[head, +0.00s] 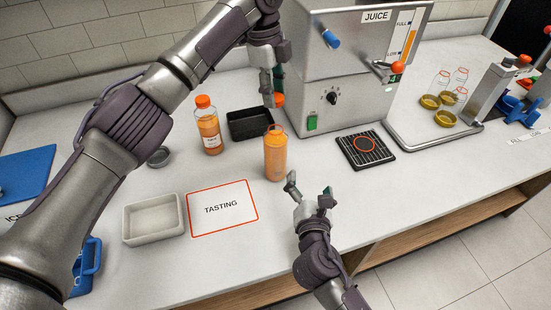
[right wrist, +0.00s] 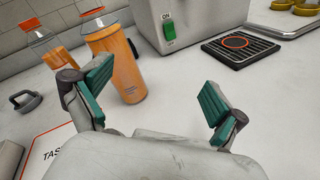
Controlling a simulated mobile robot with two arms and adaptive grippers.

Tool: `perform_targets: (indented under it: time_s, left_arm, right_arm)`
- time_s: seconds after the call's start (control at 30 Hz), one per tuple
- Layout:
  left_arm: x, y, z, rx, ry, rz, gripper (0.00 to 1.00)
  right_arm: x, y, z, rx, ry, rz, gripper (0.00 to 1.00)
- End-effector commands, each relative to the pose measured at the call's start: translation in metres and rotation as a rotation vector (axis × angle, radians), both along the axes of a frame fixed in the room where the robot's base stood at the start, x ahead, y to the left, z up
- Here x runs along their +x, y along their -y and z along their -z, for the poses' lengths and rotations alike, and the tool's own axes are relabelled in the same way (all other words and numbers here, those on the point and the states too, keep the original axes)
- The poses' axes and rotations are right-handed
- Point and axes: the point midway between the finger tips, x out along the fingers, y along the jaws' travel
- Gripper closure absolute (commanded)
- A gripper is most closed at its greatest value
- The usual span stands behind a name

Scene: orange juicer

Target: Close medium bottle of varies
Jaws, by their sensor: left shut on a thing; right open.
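The medium bottle (head: 275,158), filled with orange juice, stands upright on the white counter. Its top looks uncapped in the head view, and its body also shows in the right wrist view (right wrist: 125,72). My left gripper (head: 272,92) is above and slightly behind the bottle, shut on an orange cap (head: 278,100). The cap is partly hidden by the fingers and apart from the bottle's neck. My right gripper (head: 309,192) is open and empty, low in front and to the right of the bottle. Its two fingers (right wrist: 151,92) show apart in the right wrist view, with the bottle beyond the left one.
A capped juice bottle (head: 209,128) stands to the left, beside a black tray (head: 236,136). The steel juicer (head: 345,108) stands behind, with a black drip grate (head: 380,158) at its right front. A "TASTING" card (head: 240,221) and beige tray (head: 130,236) lie front left.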

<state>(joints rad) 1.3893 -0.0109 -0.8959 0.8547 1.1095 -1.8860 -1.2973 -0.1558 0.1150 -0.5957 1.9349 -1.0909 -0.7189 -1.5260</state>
Motion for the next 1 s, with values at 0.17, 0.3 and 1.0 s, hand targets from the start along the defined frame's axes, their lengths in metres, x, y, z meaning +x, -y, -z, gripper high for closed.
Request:
perform_targets:
  time_s: [0.17,0.3,1.0]
  left_arm:
    - [0.000,0.001,0.000,0.000,0.000,0.008,0.69]
    - [0.000,0.001,0.000,0.000,0.000,0.010,0.69]
    - [0.000,0.001,0.000,0.000,0.000,0.010,0.69]
  right_arm:
    - [0.009,-0.046,-0.017,-0.365,0.140,-0.171,0.03]
    - [0.009,-0.062,-0.022,-0.489,0.192,-0.223,0.03]
    - [0.049,-0.069,-0.024,-0.508,0.200,-0.225,0.03]
